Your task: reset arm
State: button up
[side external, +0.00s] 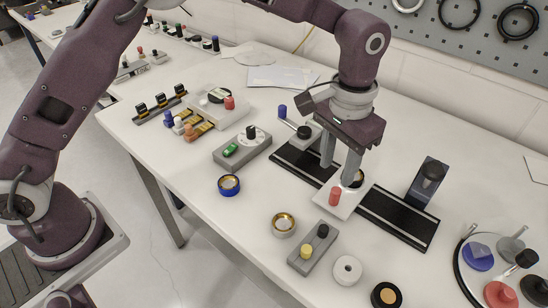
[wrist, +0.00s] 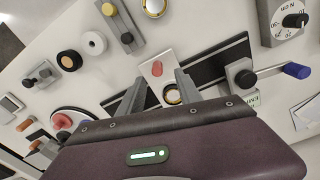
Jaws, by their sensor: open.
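My gripper (side external: 337,173) is over the black rail (side external: 398,219), with its two fingers apart and pointing down. Below and between the fingers is a white carriage plate (side external: 346,208) on the rail, carrying a red knob (side external: 334,196) and a round brass-rimmed piece, partly hidden by a finger in the side view. In the wrist view the brass-rimmed piece (wrist: 172,97) and the red knob (wrist: 157,69) show between the open fingers (wrist: 160,80). Nothing is visibly held. I cannot tell whether the fingertips touch the plate.
A crank with a blue handle (side external: 283,111) stands at the rail's far end. A dark upright block (side external: 427,182) stands right of the rail. A grey switch box (side external: 314,246), a brass ring (side external: 284,224) and a white ring (side external: 347,270) lie in front. Discs (side external: 478,256) stand at right.

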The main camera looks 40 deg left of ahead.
jog(key=s+a+r+n+t, duration=0.1)
jog(key=s+a+r, duration=0.3)
jog(key=a+r, duration=0.25)
jog(key=s+a+r+t, duration=0.1)
jog(key=s+a+r, duration=0.2)
jog(key=a+r, duration=0.4)
jog(key=s+a+n+t, duration=0.1)
jog(key=s+a, duration=0.3)
jog(key=s, duration=0.5)
jog(key=s+a+n+t, duration=0.1)
jog(key=s+a, duration=0.3)
jog(key=s, duration=0.6)
jog(key=shift+a+r+t, duration=0.2)
jog(key=shift+a+t, duration=0.15)
jog(key=shift+t, duration=0.35)
